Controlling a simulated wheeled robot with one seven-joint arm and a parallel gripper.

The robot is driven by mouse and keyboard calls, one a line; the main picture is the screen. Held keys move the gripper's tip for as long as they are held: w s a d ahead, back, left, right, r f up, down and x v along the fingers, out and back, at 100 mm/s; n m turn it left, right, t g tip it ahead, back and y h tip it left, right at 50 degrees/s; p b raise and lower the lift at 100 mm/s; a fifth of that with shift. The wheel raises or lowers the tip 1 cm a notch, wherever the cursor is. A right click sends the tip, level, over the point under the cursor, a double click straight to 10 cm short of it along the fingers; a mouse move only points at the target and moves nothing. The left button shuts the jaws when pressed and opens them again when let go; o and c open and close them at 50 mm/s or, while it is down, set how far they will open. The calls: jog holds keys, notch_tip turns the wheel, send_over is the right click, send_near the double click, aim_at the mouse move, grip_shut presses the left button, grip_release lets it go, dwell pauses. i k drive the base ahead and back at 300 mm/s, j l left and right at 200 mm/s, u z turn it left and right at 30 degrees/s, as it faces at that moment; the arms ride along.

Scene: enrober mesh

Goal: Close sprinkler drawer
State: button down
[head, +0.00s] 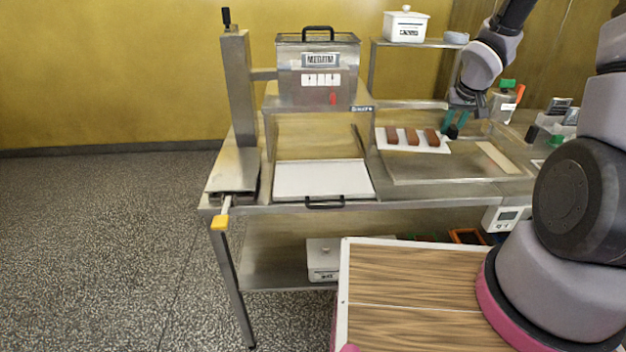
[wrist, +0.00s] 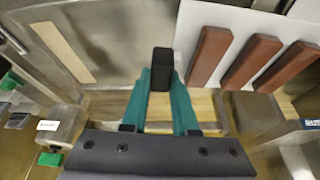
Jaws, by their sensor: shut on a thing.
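A shallow white tray with a metal rim (head: 281,196) and a black front handle (head: 324,203) lies below the metal hopper (head: 318,72), at the table's front edge. It looks like the sprinkler drawer, pulled forward. My gripper (head: 456,126) is at the right, well away from that handle, by the metal frame and the white mat. In the wrist view my gripper (wrist: 162,85) has its teal fingers shut on a small black block (wrist: 162,68). I cannot tell whether the block is loose or fixed to something.
Three brown bars (head: 411,137) lie on a white mat (head: 440,149) beside my gripper. A pale strip (head: 497,157) lies in the metal frame to the right. A post with a yellow-tipped lever (head: 219,222) stands left. A lidded white box (head: 405,26) sits on the back shelf.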

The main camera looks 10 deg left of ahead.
aim_at(326, 178)
jog(key=k+j, duration=0.1)
jog(key=j, duration=0.35)
jog(key=k+j+z, duration=0.1)
jog(key=j, duration=0.3)
jog(key=k+j+z, duration=0.1)
jog(key=j, duration=0.35)
jog(key=k+j, duration=0.15)
jog(key=j, duration=0.25)
jog(key=k+j+z, duration=0.1)
jog(key=j, duration=0.3)
jog(key=i+j, duration=0.35)
